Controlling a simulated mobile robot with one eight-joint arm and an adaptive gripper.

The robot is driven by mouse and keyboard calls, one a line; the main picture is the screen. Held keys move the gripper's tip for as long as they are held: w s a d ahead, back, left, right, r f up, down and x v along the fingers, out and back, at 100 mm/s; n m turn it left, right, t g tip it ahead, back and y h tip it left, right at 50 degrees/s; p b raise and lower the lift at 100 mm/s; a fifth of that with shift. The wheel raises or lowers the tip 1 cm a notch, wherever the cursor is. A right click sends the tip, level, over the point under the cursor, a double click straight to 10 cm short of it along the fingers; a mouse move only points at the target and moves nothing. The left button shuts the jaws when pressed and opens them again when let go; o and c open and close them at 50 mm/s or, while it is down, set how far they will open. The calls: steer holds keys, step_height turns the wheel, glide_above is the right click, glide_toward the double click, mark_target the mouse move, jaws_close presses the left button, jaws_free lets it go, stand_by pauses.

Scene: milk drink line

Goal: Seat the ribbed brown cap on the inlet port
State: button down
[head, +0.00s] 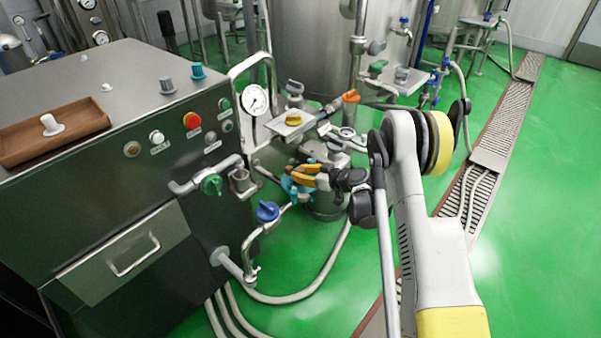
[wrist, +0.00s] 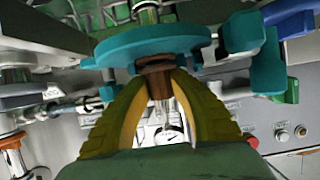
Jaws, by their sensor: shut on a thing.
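My gripper (head: 292,175) has yellow fingers and reaches left, in front of the steel cabinet's right side. In the wrist view its fingers (wrist: 160,85) are closed around a small brown piece (wrist: 158,66), which looks like the ribbed brown cap. The cap is mostly hidden between the fingertips, and its ribs are hard to make out. In the head view the cap is not clearly visible. A teal disc (wrist: 150,45) lies right beyond the cap; whether they touch cannot be told. I cannot tell which fitting is the inlet port.
The steel cabinet (head: 130,190) has knobs, a drawer and an open steel cup (head: 242,183) on a pipe. Green floor (head: 530,220) is clear at right.

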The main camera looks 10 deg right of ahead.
steer(key=shift+f, duration=0.4)
steer(key=c, duration=1.2)
jaws_free()
steer(key=v, duration=1.2)
steer(key=shift+s+r, duration=0.1)
